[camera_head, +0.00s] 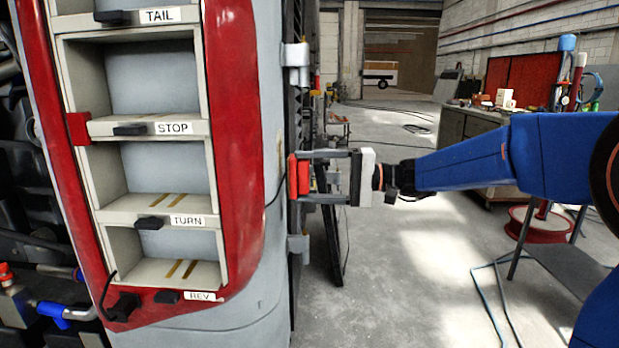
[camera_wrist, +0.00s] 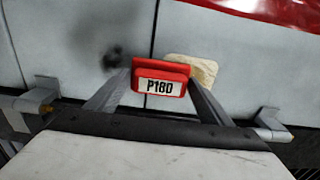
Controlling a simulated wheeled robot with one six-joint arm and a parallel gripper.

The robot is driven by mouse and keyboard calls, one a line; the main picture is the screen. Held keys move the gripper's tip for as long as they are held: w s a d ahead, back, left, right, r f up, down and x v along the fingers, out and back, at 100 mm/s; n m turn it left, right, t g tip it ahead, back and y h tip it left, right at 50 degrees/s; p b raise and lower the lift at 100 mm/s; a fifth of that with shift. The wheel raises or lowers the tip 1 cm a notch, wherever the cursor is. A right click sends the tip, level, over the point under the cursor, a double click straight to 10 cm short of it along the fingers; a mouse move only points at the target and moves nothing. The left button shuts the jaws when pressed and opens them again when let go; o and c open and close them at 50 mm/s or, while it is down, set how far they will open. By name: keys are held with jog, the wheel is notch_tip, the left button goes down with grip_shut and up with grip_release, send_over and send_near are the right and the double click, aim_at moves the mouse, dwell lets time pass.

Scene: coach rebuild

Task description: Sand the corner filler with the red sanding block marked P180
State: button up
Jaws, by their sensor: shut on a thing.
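The red sanding block (camera_wrist: 148,67) with its P180 label is held between the fingers of my gripper (camera_wrist: 157,92) in the wrist view. In the head view the red block (camera_head: 298,176) is at the fingertips of my gripper (camera_head: 305,178), beside the coach's rear corner. A beige filler patch (camera_wrist: 203,68) shows on the grey body panel just right of and behind the block in the wrist view. The block partly covers the patch's left side. I cannot tell whether block and panel touch.
The coach corner carries a red lamp housing (camera_head: 237,150) with open bays labelled TAIL, STOP, TURN and REV. Hinges (camera_head: 297,55) stick out from the edge. A workbench (camera_head: 470,130) and a red hose reel (camera_head: 540,226) stand at the right. The floor (camera_head: 400,270) between is mostly clear.

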aim_at(301, 160)
jog(key=shift+a, duration=1)
dwell(0.3)
jog(key=shift+r, duration=0.1)
jog(key=shift+d+r, duration=0.1)
jog(key=shift+r, duration=5.25)
jog(key=shift+f, duration=5.45)
